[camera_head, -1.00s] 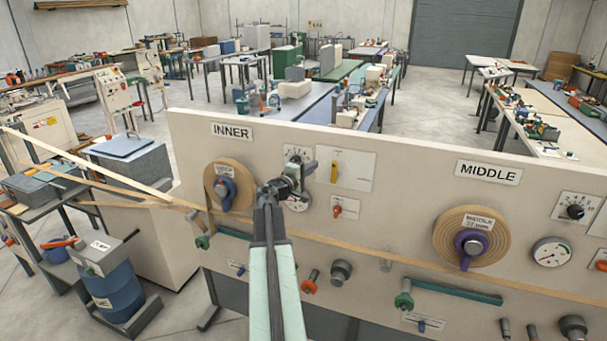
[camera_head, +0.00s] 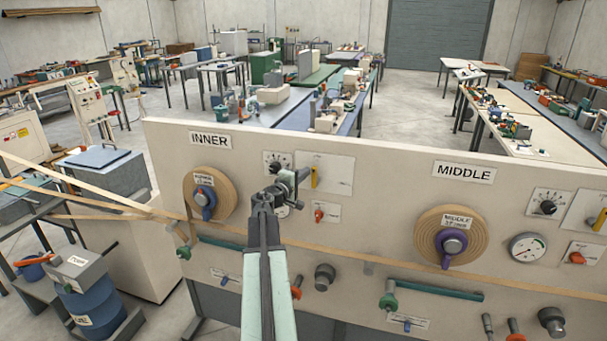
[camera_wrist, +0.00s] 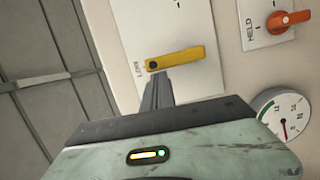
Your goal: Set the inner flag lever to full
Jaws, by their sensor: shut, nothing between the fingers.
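The inner flag lever is a short yellow bar (camera_head: 314,177) on a white plate, right of the inner dial on the panel; it stands about upright in the head view. In the wrist view the lever (camera_wrist: 178,58) lies nearly level, with a dark pivot at its left end and lettering, perhaps "LOW", beside that end. My gripper (camera_head: 302,176) is shut and empty, just left of the lever in the head view. In the wrist view its closed fingertips (camera_wrist: 158,82) are just below the lever's pivot end; I cannot tell whether they touch it.
A red-orange knob (camera_head: 319,215), marked "HELD" in the wrist view (camera_wrist: 290,20), sits below the lever. A round gauge (camera_wrist: 284,115) is close to my gripper. The inner tape roll (camera_head: 222,181) is to the left, with a tape running along the panel's front.

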